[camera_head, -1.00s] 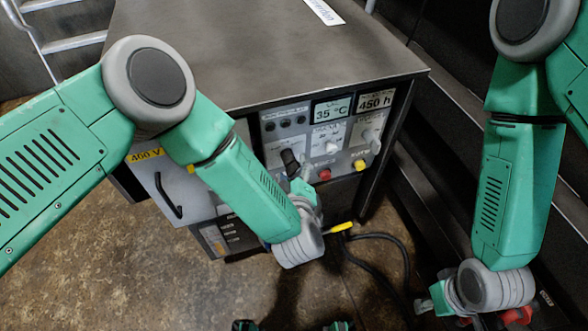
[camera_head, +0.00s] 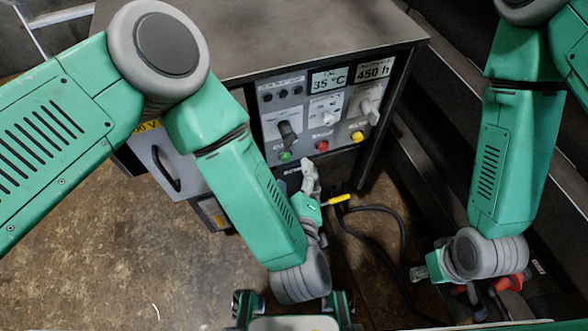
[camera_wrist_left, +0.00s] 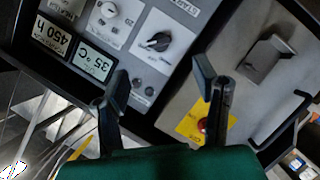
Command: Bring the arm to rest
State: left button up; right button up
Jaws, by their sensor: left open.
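My right arm hangs at the right. Its gripper (camera_head: 420,273) points left, and its fingers are too small to tell open from shut.
The panel has a black knob (camera_head: 288,132), a green button (camera_head: 285,156), a red button (camera_head: 322,146) and a yellow button (camera_head: 357,137). A yellow-ended plug (camera_head: 338,200) and black cable (camera_head: 400,240) lie below. Dark rails run along the right; brown floor is free at lower left.

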dwell(0.4)
pick_arm(q)
jog(key=s+a+f+m+g+h, duration=0.1)
jog(key=s+a+f+m+g, duration=0.25)
jog(key=a, duration=0.35)
jog(key=s+a+f+m+g, duration=0.2)
jog(key=s+a+f+g, duration=0.15)
jog(key=a, duration=0.35)
jog(key=s+a+f+m+g+h, duration=0.1)
jog(key=s+a+f+m+g, duration=0.2)
jog(key=a, duration=0.4)
jog(key=s+a+m+g+y, duration=0.1)
jog(key=s+a+g, duration=0.3)
jog(key=s+a, duration=0.3)
jog(key=shift+s+a+r+m, duration=0.15)
jog(key=shift+s+a+m, duration=0.2)
jog(key=shift+a, duration=0.05)
